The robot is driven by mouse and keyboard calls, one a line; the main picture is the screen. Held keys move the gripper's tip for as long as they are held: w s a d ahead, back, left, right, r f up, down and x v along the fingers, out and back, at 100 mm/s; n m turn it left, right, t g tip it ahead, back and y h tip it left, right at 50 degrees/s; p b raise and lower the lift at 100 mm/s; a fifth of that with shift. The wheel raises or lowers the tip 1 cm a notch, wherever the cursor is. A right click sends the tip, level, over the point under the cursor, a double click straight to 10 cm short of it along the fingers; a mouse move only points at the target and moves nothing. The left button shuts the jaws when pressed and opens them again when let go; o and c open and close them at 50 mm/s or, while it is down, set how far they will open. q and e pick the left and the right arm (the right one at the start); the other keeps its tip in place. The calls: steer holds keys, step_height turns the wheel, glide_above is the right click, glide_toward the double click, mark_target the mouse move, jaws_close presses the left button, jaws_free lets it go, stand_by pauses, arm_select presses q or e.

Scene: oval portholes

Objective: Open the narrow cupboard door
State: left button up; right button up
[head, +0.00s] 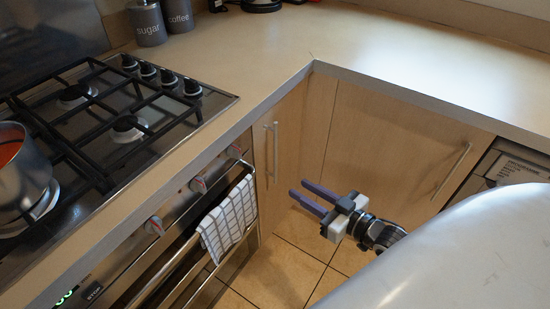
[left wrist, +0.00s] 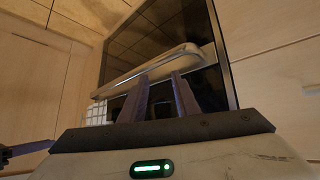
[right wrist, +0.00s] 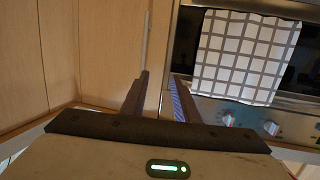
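The narrow cupboard door (head: 289,165) is pale wood and stands closed between the oven and the corner. Its upright bar handle (head: 272,150) is near the oven side. In the right wrist view the door (right wrist: 110,60) fills the area left of the oven, with its handle (right wrist: 147,42) just beyond the fingertips. My right gripper (head: 299,188) is open and empty, in front of the door and right of the handle, apart from it in the head view. It also shows in the right wrist view (right wrist: 160,75). My left gripper (left wrist: 159,75) is open and empty, facing the oven front; the head view does not show it.
The oven handle bar (left wrist: 150,70) crosses before my left gripper. A checked towel (head: 226,220) hangs on the oven front, near knobs (head: 198,184). A wider cupboard door (head: 390,150) stands right of the corner. The counter (head: 270,60) overhangs. A pot (head: 20,165) is on the hob.

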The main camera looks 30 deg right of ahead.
steer(key=w+d+r+t, duration=0.2)
steer(key=w+d+r, duration=0.2)
steer(key=w+a+b, duration=0.2)
steer(key=w, duration=0.7)
steer(key=shift+r, duration=0.15)
steer(key=shift+a, duration=0.1)
steer(key=shift+c, duration=0.4)
jaws_close()
